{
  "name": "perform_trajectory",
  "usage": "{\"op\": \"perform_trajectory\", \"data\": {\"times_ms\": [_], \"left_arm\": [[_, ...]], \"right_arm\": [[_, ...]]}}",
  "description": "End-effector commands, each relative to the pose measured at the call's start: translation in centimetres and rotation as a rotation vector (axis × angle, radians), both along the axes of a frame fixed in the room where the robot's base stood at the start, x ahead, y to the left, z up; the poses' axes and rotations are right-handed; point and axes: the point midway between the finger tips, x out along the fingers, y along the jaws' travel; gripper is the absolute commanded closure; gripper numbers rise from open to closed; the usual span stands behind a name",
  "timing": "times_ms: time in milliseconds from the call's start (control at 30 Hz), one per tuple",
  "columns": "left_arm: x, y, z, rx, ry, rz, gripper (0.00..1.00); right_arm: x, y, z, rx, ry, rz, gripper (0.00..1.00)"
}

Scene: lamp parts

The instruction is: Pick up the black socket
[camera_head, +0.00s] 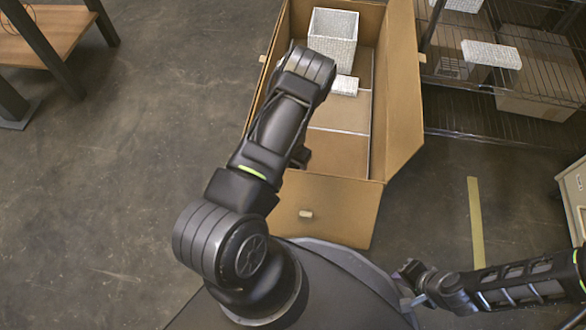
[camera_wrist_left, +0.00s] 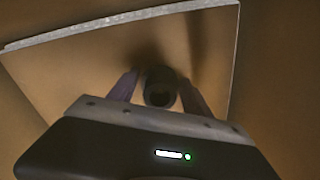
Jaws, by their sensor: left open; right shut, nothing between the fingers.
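The black socket (camera_wrist_left: 160,88) is a short dark round piece with an opening in its near face. In the left wrist view it is between the two fingers of my left gripper (camera_wrist_left: 160,92), which is open around it; whether a finger touches it is unclear. In the head view the left arm reaches into the cardboard box (camera_head: 402,95) and hides the socket; only a dark bit near the left gripper shows. My right gripper (camera_head: 417,281) is shut and empty, low at the right, well away from the box.
The box holds a white textured bin (camera_head: 333,36) and a small white block (camera_head: 345,85). Its tall walls surround the left gripper. A wire rack (camera_head: 545,60) with white items stands to the right, a wooden table (camera_head: 55,35) at the upper left. The floor at left is clear.

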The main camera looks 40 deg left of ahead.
Motion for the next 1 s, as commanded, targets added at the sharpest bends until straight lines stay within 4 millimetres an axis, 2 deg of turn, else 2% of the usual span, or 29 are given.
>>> {"op": "perform_trajectory", "data": {"times_ms": [467, 1000], "left_arm": [[-0.01, 0.00, 0.09, 0.000, 0.000, 0.000, 0.43], [0.00, -0.01, 0.09, 0.000, 0.000, 0.000, 0.85]], "right_arm": [[0.04, 0.00, 0.08, 0.000, -0.001, 0.000, 1.00], [0.02, -0.01, 0.07, 0.000, -0.001, 0.000, 1.00]]}}
